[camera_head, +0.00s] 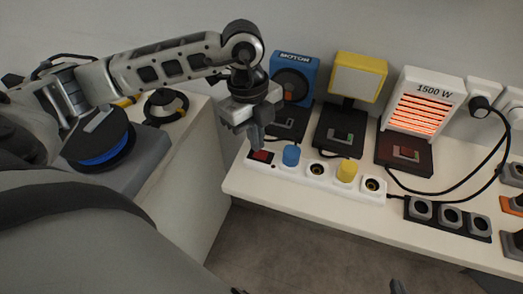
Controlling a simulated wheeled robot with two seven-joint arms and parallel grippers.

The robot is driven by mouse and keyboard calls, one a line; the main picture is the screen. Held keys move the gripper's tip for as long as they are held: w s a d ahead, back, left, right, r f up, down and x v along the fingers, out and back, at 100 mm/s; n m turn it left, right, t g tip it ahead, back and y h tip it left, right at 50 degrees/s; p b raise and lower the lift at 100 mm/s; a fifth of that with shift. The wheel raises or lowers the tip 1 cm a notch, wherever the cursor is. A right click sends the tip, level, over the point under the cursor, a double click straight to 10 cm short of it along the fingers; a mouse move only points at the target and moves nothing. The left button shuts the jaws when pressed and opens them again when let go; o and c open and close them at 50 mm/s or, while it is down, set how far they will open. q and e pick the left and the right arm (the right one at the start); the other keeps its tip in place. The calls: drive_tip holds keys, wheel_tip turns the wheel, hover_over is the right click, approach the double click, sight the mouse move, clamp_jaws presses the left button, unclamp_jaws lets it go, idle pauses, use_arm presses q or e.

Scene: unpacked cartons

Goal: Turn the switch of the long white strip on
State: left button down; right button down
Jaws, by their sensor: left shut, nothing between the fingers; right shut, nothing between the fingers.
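The long white strip (318,182) lies along the front of the white bench. Its red switch (262,156) is at the left end; its rocker position is too small to tell. A blue plug (291,154) and a yellow plug (346,170) stand in the strip, and other sockets in it are empty. My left gripper (256,143) is shut and empty, pointing down just above the switch; I cannot tell whether it touches.
Behind the strip stand a blue motor box (295,70), a yellow-framed lamp panel (358,76) and a glowing 1500 W heater (422,103). A short black socket strip (450,216) lies at the right with black cables nearby. A cabinet (188,165) stands left, across a gap.

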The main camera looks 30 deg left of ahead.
use_arm(q)
drive_tip(key=shift+f+b, duration=0.55)
drive_tip(key=shift+f, duration=0.25)
drive_tip(key=shift+r, duration=0.1)
wheel_tip(320, 180, up, 7)
drive_tip(key=p, duration=0.5)
drive_tip(key=shift+p, duration=0.3)
idle(0.6)
